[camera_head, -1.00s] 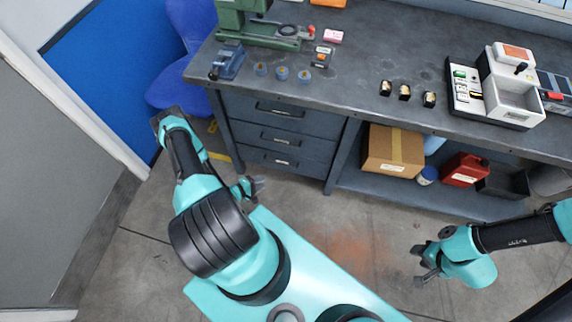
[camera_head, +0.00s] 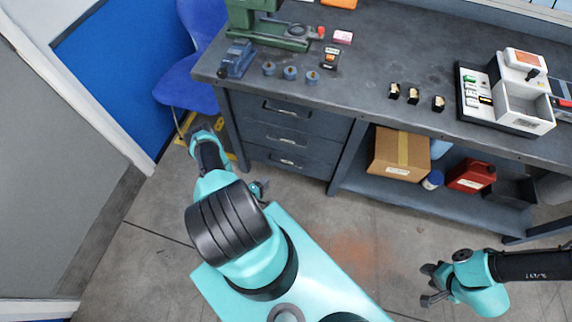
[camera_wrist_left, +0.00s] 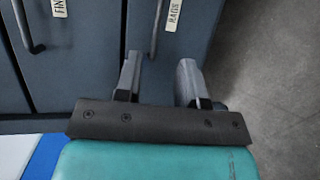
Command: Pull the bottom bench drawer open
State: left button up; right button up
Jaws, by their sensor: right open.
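The bottom bench drawer (camera_head: 270,156) is the lowest of three dark drawers under the left end of the bench, and it looks shut. In the left wrist view this drawer front (camera_wrist_left: 190,35) carries a "RAGS" label and a dark bar handle (camera_wrist_left: 154,40). My left gripper (camera_head: 262,188) is just in front of the drawers in the head view. In the left wrist view its jaws (camera_wrist_left: 158,72) are open, with the handle lined up between the fingertips; contact cannot be told. My right gripper (camera_head: 430,285) is open and empty, low at the right, away from the drawers.
The dark bench (camera_head: 375,65) carries a green machine (camera_head: 268,32), small parts and a white device (camera_head: 520,100). A blue chair (camera_head: 190,80) is at left. The floor before the drawers is clear.

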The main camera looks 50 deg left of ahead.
aim_at(286, 164)
pick_arm(q)
jog(key=x, duration=1.6)
jog(key=shift+d+r, duration=0.1)
jog(key=shift+r, duration=0.05)
jog(key=shift+c, duration=0.2)
grip_shut()
